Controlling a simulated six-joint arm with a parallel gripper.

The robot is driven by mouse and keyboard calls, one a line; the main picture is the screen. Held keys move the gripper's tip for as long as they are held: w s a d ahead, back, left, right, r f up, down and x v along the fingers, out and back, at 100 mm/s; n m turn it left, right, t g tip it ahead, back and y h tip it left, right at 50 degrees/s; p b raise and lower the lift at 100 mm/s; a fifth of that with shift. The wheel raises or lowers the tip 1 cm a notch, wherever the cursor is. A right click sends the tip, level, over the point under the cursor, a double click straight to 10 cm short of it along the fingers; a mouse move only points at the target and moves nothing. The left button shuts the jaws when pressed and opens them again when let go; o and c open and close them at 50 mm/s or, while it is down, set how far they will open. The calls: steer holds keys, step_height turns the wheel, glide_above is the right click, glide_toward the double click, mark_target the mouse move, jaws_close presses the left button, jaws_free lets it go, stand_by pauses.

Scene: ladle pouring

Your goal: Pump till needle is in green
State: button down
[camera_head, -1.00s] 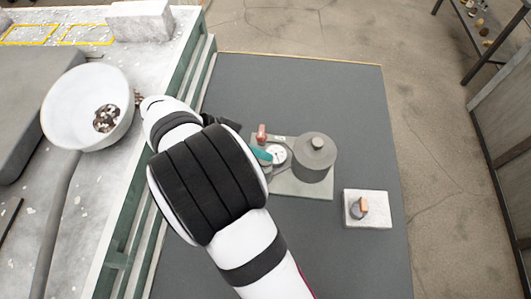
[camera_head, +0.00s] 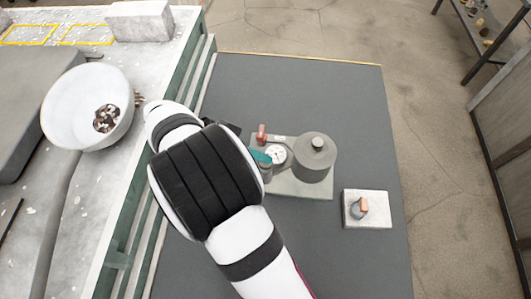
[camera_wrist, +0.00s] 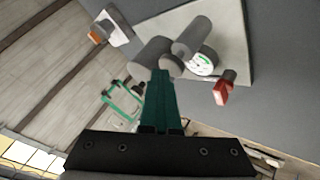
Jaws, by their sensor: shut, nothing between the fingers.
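The pump unit is a grey base plate (camera_head: 300,189) bearing a large grey cylinder (camera_head: 314,160), a white dial gauge (camera_head: 276,154) and a red-handled part (camera_head: 262,134). In the wrist view, the gauge (camera_wrist: 203,63) shows a green arc on its face; the needle's position is too small to read. The red part (camera_wrist: 222,93) is to its lower right. My gripper (camera_head: 261,157) has teal fingers, pressed together and empty, just left of the gauge. In the wrist view, the fingertips (camera_wrist: 160,73) overlap a grey cylinder (camera_wrist: 150,54); I cannot tell whether they touch it. My arm hides the area to the left.
A white block (camera_head: 380,219) with an orange-handled knob (camera_head: 364,205) sits at the right of the dark grey table (camera_head: 310,85). A white bowl (camera_head: 62,115) with dark pieces stands on the left bench. The table behind the pump is clear.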

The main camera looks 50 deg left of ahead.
steer(key=shift+f, duration=0.45)
stand_by(0.3)
steer(key=shift+r, duration=2.2)
step_height(320, 180, up, 5)
steer(key=shift+r, duration=0.1)
